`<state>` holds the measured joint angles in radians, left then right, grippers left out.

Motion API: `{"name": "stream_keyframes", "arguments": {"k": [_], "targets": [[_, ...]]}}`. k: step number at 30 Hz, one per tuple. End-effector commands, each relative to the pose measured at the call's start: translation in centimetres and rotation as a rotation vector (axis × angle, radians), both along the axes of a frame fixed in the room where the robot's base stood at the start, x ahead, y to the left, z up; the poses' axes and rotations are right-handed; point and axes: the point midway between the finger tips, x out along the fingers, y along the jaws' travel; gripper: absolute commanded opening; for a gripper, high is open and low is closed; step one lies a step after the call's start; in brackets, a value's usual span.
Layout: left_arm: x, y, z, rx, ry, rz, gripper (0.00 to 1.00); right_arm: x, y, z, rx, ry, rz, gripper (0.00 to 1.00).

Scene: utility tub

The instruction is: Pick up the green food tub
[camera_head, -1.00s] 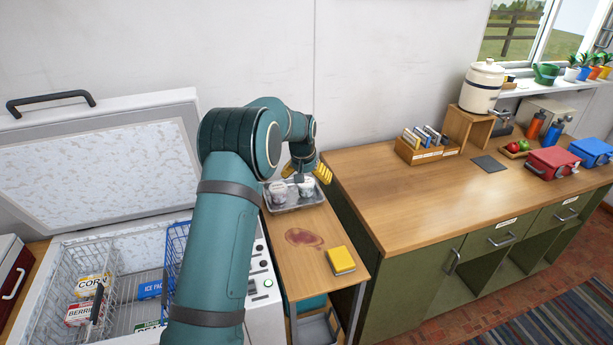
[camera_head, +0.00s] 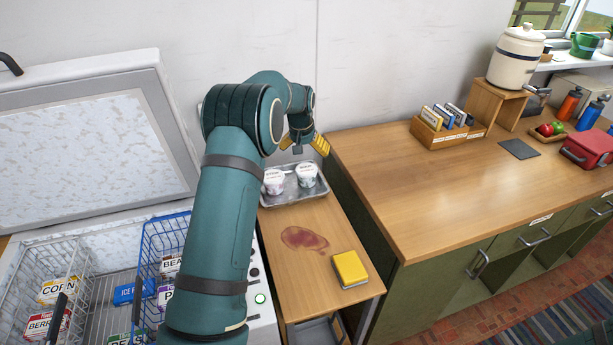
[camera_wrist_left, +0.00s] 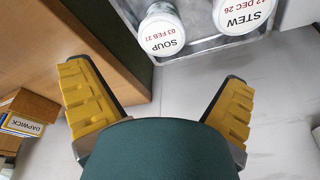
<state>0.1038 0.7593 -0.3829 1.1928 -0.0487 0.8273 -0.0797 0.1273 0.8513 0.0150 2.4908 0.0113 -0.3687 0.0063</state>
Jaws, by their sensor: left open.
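Two small tubs with white lettered lids stand in a metal tray (camera_head: 294,198) on the small wooden table. The left tub (camera_head: 274,182) reads STEW; the right tub (camera_head: 307,176) shows a faint greenish tint, though its side is hard to make out. In the left wrist view the SOUP tub (camera_wrist_left: 161,36) and the STEW tub (camera_wrist_left: 241,12) are at the top edge, beyond the fingers. My left gripper (camera_head: 304,143) is open and empty, above and behind the tubs near the wall. Its yellow fingers (camera_wrist_left: 158,80) are spread apart, touching neither tub. My right gripper is out of view.
The wooden counter (camera_head: 400,190) stands close on the right, with a card box (camera_head: 442,130). An open freezer with a blue wire basket (camera_head: 160,235) is at left.

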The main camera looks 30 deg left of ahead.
Motion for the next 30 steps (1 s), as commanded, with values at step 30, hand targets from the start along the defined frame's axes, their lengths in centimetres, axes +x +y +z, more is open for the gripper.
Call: {"name": "stream_keyframes", "arguments": {"k": [30], "targets": [[2.9, 1.2, -11.5, 0.0, 0.0, -0.001, 1.0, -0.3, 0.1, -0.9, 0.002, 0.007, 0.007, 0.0]]}}
